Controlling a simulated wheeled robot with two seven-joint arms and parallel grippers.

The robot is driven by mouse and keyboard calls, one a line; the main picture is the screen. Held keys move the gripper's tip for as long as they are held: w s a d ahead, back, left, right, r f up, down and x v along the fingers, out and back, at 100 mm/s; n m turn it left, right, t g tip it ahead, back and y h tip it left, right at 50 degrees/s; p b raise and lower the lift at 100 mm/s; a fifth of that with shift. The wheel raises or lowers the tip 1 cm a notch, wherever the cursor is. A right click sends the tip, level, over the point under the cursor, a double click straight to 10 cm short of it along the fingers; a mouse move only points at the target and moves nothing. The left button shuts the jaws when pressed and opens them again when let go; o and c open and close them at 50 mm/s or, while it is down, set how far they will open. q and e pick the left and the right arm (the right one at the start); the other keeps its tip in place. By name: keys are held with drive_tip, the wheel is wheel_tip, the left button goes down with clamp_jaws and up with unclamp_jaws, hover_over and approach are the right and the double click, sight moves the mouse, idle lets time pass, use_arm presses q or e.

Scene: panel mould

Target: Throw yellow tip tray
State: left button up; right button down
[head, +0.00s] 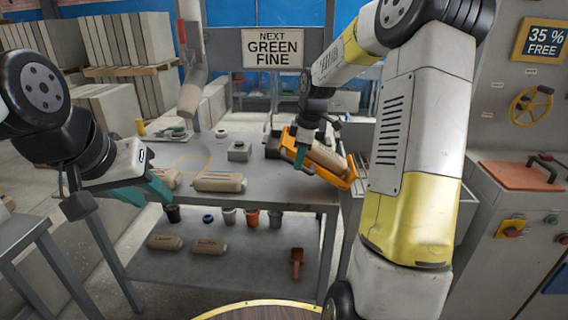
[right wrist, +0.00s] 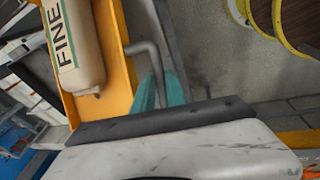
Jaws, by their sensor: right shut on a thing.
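The yellow tip tray (head: 346,181) is at the right end of the grey table, tilted, with a beige bag (head: 327,158) in it. In the right wrist view the tray (right wrist: 117,60) shows orange-yellow, and the bag (right wrist: 82,50) reads "FINE". My right gripper (head: 301,155) is shut on the tray's grey bent handle (right wrist: 152,62), its teal fingers (right wrist: 160,95) around it. My left gripper (head: 148,190) is at the table's left front corner, its teal fingers apart and empty, near another beige bag (head: 167,177).
A beige bag (head: 219,182) lies on the table (head: 255,190); more bags and several cups stand on the lower shelf (head: 240,270). A sign (head: 284,48) reads "NEXT GREEN FINE". A display (head: 541,40) reads "35 % FREE" above a machine (head: 510,220).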

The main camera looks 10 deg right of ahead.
drive_tip(key=shift+t+y, duration=0.3)
drive_tip(key=shift+y, duration=0.6)
drive_tip(key=d+r, duration=0.2)
drive_tip(key=r, duration=0.1)
drive_tip(key=shift+s+d, duration=0.3)
drive_tip(key=shift+d, duration=0.05)
drive_tip(key=shift+s+d+r+t+y, duration=0.15)
drive_tip(key=shift+s+d+r+y, duration=0.05)
drive_tip(key=shift+d+r+y, duration=0.4)
drive_tip(key=shift+s+d+r+t+y, duration=0.2)
drive_tip(key=shift+d+r+y, duration=0.2)
drive_tip(key=shift+d+r, duration=0.3)
drive_tip(key=shift+d, duration=0.2)
drive_tip(key=c, duration=1.4)
unclamp_jaws()
drive_tip(key=shift+o, duration=0.2)
drive_tip(key=shift+s, duration=0.1)
drive_tip(key=v, duration=0.7)
drive_tip(key=shift+d+r, duration=0.2)
drive_tip(key=shift+r, duration=0.05)
